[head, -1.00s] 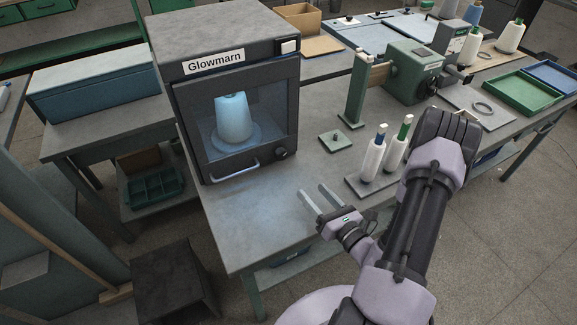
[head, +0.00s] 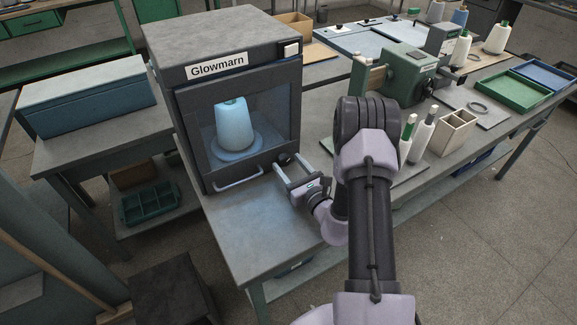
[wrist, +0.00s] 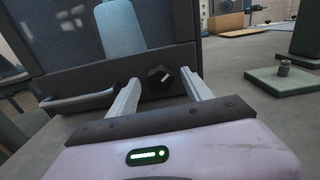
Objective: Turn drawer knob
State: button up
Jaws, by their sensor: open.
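The drawer knob (head: 283,159) is a dark round knob at the lower right of the front of the Glowmarn cabinet (head: 186,140). In the wrist view the knob (wrist: 160,77) shows a pale pointer mark tilted up to the right. My gripper (head: 279,171) is open and empty in front of the knob. In the wrist view its two fingers (wrist: 161,92) stand on either side of the knob, which shows between them. I cannot tell whether the fingertips reach around it or touch it. A pale handle bar (head: 239,180) lies left of the knob.
A lit cone (head: 234,125) stands behind the cabinet's window. White spools (head: 422,135) and a divided box (head: 456,133) stand to the right, beyond my arm. A green plate with a peg (wrist: 284,78) lies right of the cabinet. The table front left of my gripper is clear.

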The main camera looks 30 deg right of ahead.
jog(key=shift+w, duration=0.35)
jog(key=shift+c, duration=0.2)
grip_shut()
jog(key=shift+m, duration=0.3)
jog(key=m+p, duration=0.2)
jog(key=m, duration=0.1)
jog(key=shift+r, duration=0.1)
jog(key=shift+d+m+p, duration=0.1)
jog(key=shift+m+p, duration=1)
jog(key=shift+m, duration=0.8)
